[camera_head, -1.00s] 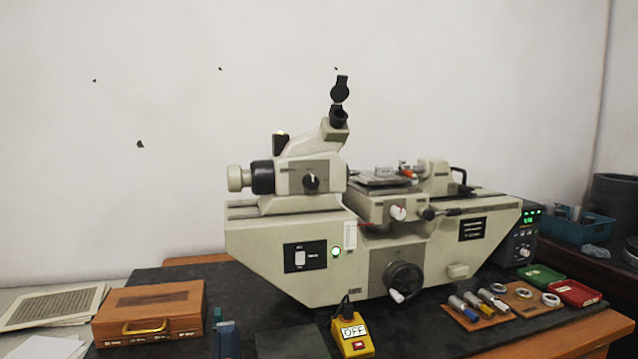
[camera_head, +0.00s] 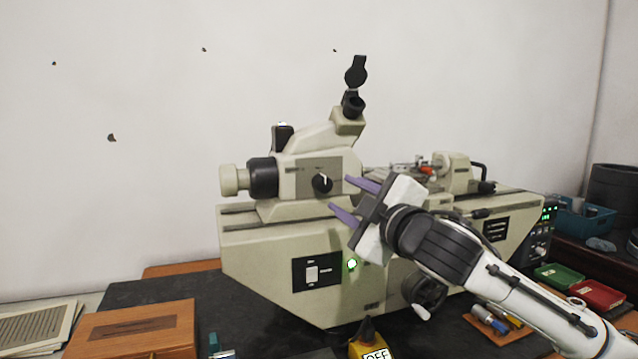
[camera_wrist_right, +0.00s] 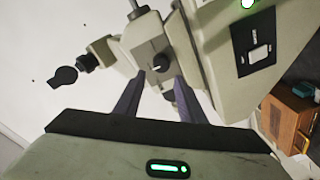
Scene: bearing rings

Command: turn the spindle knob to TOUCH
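The spindle knob (camera_head: 322,184) is a small black round knob with a white mark, on a grey panel of the beige measuring machine (camera_head: 270,240). The mark points roughly up; the lettering around it is too small to read. In the right wrist view the knob (camera_wrist_right: 160,62) shows just beyond and between the fingertips. My right gripper (camera_head: 340,193) has purple fingers spread apart, just right of the knob in the head view, with nothing between them. The fingers also show in the right wrist view (camera_wrist_right: 160,80). I cannot tell the exact gap to the knob. My left gripper is not in view.
A black eyepiece (camera_head: 354,100) rises above the panel. A handwheel (camera_head: 428,290) is below my right arm. A yellow box marked OFF (camera_head: 368,346) and a wooden case (camera_head: 135,330) stand in front. Green (camera_head: 558,277) and red (camera_head: 600,295) trays lie at the right.

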